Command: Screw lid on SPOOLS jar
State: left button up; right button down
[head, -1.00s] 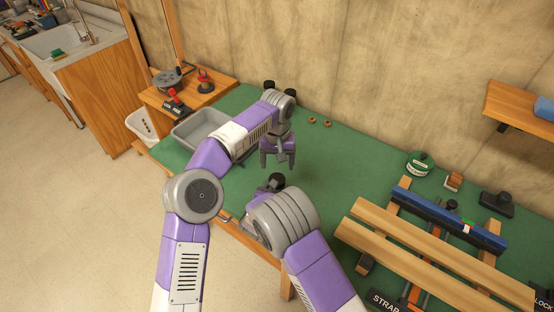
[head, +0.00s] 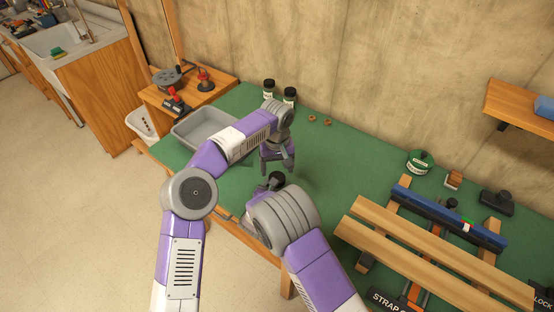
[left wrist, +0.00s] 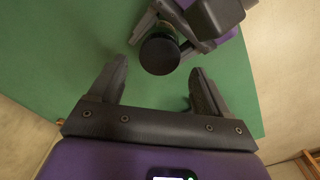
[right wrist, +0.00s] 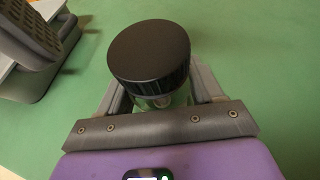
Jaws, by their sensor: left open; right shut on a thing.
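A clear jar (right wrist: 165,101) with a wide black lid (right wrist: 150,50) on its top stands between the fingers of my right gripper (right wrist: 160,92), which is shut on the jar's body. Its label is not readable, and I cannot tell how tightly the lid sits. The black lid also shows in the head view (head: 276,178), where my arm hides most of the jar. My left gripper (head: 278,166) is open and empty, above and just beyond the lid. In the left wrist view the lid (left wrist: 159,54) lies past the gap between the left fingers, not between them.
Two dark-lidded jars (head: 269,88) (head: 290,96) stand at the back of the green bench. A grey tray (head: 205,128) is at the left. Two small brown rings (head: 312,118) lie near the wall. A wooden frame with a blue bar (head: 450,218) fills the right side.

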aim_at(277, 177)
pick_arm(q)
jog(key=shift+f, duration=2.05)
jog(key=shift+c, duration=0.2)
jog(key=c, duration=1)
jog(key=m, duration=0.6)
jog(key=shift+c, duration=0.2)
jog(key=m, duration=0.3)
jog(key=shift+m, duration=0.4)
jog(key=m, duration=0.3)
jog(key=shift+m, duration=0.4)
